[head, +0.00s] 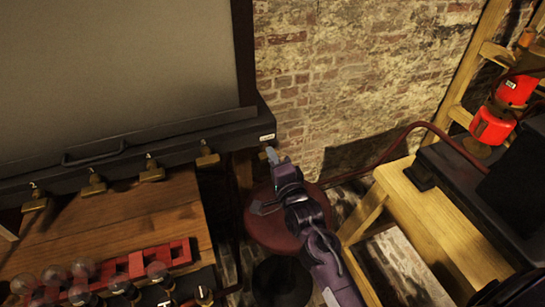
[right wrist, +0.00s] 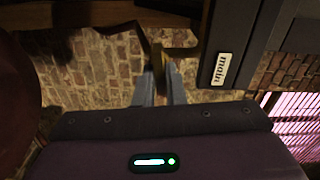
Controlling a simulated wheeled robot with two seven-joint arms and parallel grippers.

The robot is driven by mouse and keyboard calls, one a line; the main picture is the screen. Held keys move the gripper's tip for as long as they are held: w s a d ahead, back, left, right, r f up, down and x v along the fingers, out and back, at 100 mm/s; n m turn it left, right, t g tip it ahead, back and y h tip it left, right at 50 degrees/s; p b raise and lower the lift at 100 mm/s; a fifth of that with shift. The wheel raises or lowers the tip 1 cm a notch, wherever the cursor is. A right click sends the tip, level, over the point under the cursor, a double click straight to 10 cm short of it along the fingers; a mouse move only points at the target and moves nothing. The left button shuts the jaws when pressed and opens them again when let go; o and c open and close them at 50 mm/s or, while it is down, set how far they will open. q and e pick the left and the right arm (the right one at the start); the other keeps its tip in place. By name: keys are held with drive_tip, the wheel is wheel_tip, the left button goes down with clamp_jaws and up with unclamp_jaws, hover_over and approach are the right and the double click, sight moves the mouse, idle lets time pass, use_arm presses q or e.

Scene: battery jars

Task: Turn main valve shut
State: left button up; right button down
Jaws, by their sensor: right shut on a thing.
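The label reading "main" (head: 267,137) is on the right end of a dark ledge, and it shows large in the right wrist view (right wrist: 221,69). Left of this label in the right wrist view is the brass main valve (right wrist: 178,54). My right gripper (right wrist: 160,82) is shut on the valve's handle, with one grey finger on either side. In the head view my right gripper (head: 270,156) is just below the label, and I cannot make out the valve there. My left gripper is in neither view.
Several other brass valves (head: 152,171) hang along the dark ledge (head: 135,155) to the left. Below them, a wooden table (head: 150,215) carries a red rack (head: 160,256) and glass bulbs. A round red stool (head: 262,232) stands under my right arm. A wooden bench (head: 425,215) is at right.

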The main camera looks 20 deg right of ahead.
drive_tip(key=shift+m, duration=0.5)
drive_tip(key=c, duration=1.5)
unclamp_jaws()
drive_tip(key=s+b, duration=0.2)
drive_tip(key=s, duration=0.5)
drive_tip(key=shift+s+d, duration=0.15)
drive_tip(key=shift+s, duration=0.2)
